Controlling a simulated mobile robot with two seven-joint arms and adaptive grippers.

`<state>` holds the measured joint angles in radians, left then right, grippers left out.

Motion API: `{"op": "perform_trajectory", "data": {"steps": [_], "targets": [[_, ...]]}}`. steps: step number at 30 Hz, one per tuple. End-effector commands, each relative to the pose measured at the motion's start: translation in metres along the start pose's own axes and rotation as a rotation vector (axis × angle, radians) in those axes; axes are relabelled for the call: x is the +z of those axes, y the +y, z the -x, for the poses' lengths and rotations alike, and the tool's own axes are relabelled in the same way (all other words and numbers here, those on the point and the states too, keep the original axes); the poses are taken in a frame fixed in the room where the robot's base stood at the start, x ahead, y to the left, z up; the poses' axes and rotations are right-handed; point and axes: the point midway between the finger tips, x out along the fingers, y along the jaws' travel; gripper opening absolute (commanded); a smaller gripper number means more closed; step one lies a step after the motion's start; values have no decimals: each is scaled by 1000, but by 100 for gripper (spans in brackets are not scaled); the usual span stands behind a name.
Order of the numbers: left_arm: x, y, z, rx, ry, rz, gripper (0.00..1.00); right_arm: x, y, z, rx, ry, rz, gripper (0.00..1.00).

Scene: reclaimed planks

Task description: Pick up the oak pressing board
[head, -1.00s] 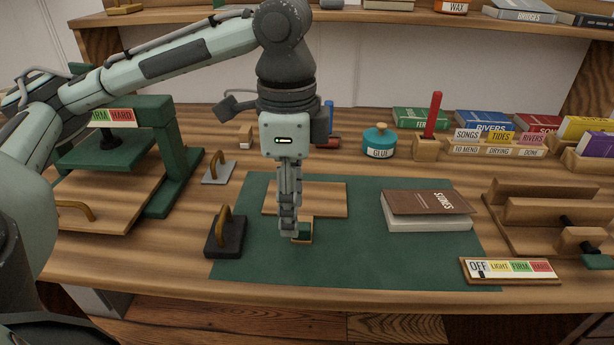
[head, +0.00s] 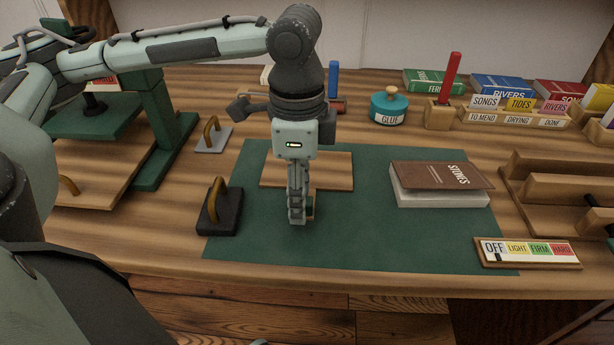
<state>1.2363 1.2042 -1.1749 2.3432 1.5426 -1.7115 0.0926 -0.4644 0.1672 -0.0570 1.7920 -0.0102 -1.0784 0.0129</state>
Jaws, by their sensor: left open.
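A flat light-brown oak board (head: 335,172) lies on the green mat (head: 400,240), left of the brown book. My left gripper (head: 297,218) points down in front of the board's near edge, its fingers covering part of that edge. The fingers are seen edge-on, with nothing visible held between them. A small wood-and-green block (head: 310,207) shows just right of the fingertips and is partly hidden by them. I cannot tell whether the fingers touch it. My right gripper is out of view.
A black block with a brass handle (head: 221,210) stands on the mat's left edge. A green press (head: 155,135) is at the left. The brown book (head: 440,185) and a sign strip (head: 528,253) are at the right. The front middle of the mat is clear.

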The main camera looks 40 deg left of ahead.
Motion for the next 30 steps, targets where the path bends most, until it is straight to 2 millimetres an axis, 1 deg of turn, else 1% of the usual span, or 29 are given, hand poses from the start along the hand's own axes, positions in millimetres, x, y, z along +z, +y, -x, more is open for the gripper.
{"op": "perform_trajectory", "data": {"steps": [6,7,17,26,30], "targets": [[0,0,-1,0,0,0,43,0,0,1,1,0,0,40],[0,0,-1,0,0,0,42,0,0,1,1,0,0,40],[0,0,-1,0,-1,0,1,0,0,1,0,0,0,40],[0,0,-1,0,0,0,0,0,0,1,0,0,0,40],[0,0,3,-1,1,0,0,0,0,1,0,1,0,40]]}}
